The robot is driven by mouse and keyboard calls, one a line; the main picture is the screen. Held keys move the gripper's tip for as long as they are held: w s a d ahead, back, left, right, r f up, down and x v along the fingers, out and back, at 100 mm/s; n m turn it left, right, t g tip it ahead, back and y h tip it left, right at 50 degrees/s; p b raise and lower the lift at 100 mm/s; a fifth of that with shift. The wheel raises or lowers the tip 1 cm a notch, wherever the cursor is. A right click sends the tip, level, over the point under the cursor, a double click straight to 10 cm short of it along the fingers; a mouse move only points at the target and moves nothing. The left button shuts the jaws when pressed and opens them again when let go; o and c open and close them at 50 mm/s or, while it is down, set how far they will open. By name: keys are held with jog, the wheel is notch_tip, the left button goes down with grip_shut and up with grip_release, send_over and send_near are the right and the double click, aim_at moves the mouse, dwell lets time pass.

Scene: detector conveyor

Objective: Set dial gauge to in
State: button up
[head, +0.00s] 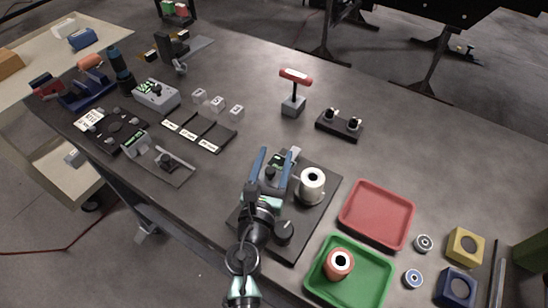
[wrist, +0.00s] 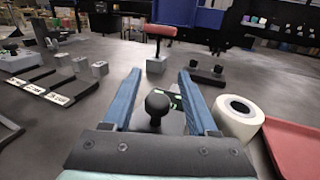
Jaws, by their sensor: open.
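My gripper (head: 271,170) is over the black base plate (head: 322,211) near the table's front edge. Its blue fingers stand apart, and they also show in the wrist view (wrist: 160,82). A black round knob (wrist: 157,103) shows between the fingers, with a small green display (wrist: 176,101) just behind it. They look like part of a gauge, mostly hidden by my gripper; no reading is legible. I cannot tell whether the fingers touch the knob. Another device with a green display (head: 136,142) stands on a grey plate at the left.
A white spool-like cylinder (head: 312,184) stands close to the right of my gripper. A red tray (head: 377,238) and a green tray (head: 372,264) lie farther right. A red-topped post (head: 295,76) stands behind.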

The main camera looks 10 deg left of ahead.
jog(key=shift+s, duration=0.1)
jog(key=s, duration=0.4)
jog(key=s+b, duration=0.1)
jog(key=s, duration=0.6)
jog(key=shift+s+a+f+b, duration=0.1)
jog(key=shift+s+a+b, duration=0.15)
jog(key=shift+s+b, duration=0.15)
jog(key=shift+s, duration=0.5)
